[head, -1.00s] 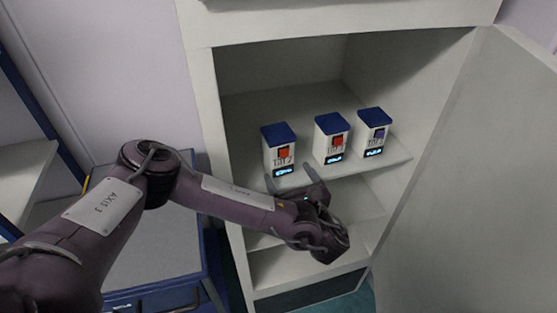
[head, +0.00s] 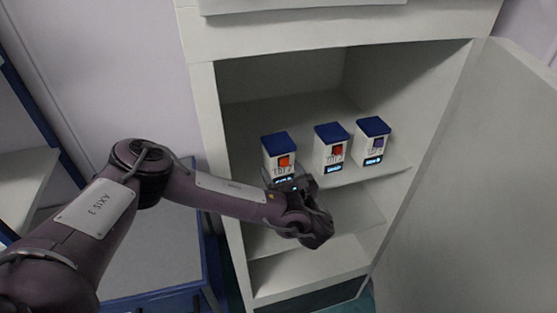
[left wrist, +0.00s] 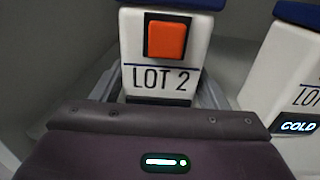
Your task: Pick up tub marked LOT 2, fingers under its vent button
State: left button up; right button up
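The tub marked LOT 2 (left wrist: 164,76) is white with a blue lid, and an orange square vent button (left wrist: 166,40) sits above the lettering. In the head view this tub (head: 279,150) is the leftmost on the cabinet shelf, upright. My left gripper (head: 290,183) is at its lower front. In the left wrist view the grey fingers of that gripper (left wrist: 161,88) lie one on each side of the tub, below the button. They look open, with little room between finger and wall; contact cannot be made out. The gripper body hides the tub's base. My right gripper is not in view.
The neighbour's display reads COLD in the left wrist view. The cabinet door (head: 460,200) stands open at right.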

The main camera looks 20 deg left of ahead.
pick_arm(q)
jog(key=c, duration=0.8)
